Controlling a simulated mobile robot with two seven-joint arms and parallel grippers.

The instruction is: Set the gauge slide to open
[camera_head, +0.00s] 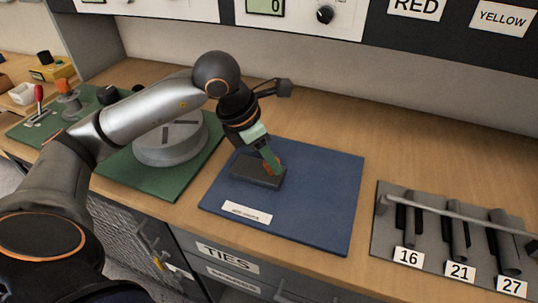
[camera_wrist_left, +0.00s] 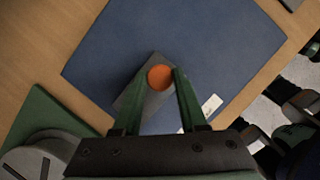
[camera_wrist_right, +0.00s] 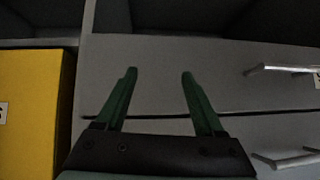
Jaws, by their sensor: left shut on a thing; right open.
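The gauge slide is a dark grey block (camera_head: 250,172) lying on a blue mat (camera_head: 320,190) in the head view. It has a round orange knob (camera_wrist_left: 159,77), seen from above in the left wrist view. My left gripper (camera_head: 272,165) reaches down over the block's right end, with its green fingers on both sides of the orange knob, shut on it. The fingers and palm hide part of the block in the left wrist view. My right gripper (camera_wrist_right: 157,75) is open and empty in front of grey drawer fronts in the right wrist view.
A white label (camera_head: 247,212) lies on the mat's front edge. A round grey fixture (camera_head: 170,145) stands on a green mat at left. A grey rack (camera_head: 410,237) with numbered tags stands at right. A yellow box (camera_wrist_right: 30,110) is beside my right gripper.

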